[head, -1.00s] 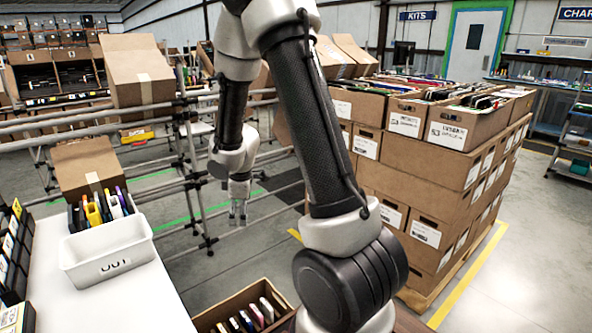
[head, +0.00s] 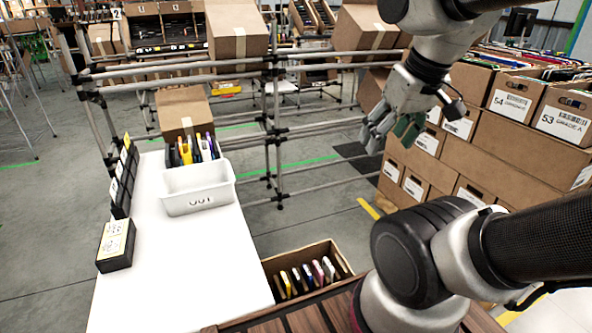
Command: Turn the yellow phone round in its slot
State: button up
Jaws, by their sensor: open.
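A small brown carton (head: 332,258) at the bottom middle of the head view holds several phones on edge, side by side. A yellow phone (head: 286,284) stands near its left end, leaning a little. Which way either yellow item faces is too small to tell.
A white bin (head: 198,202) marked OUT stands on the white table (head: 185,270). A black box (head: 116,245) lies at the table's left edge. A pipe rack (head: 290,150) stands behind. Stacked labelled cartons (head: 515,150) fill the right.

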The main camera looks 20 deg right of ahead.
jog(key=c, duration=0.3)
jog(key=shift+w+a+f, duration=0.1)
jog(key=shift+a+f, duration=0.05)
jog(key=c, duration=0.3)
jog(key=g, duration=0.4)
send_near(285, 278)
jog(key=shift+w, duration=0.2)
notch_tip(285, 278, down, 10)
jog(key=shift+r, duration=0.15)
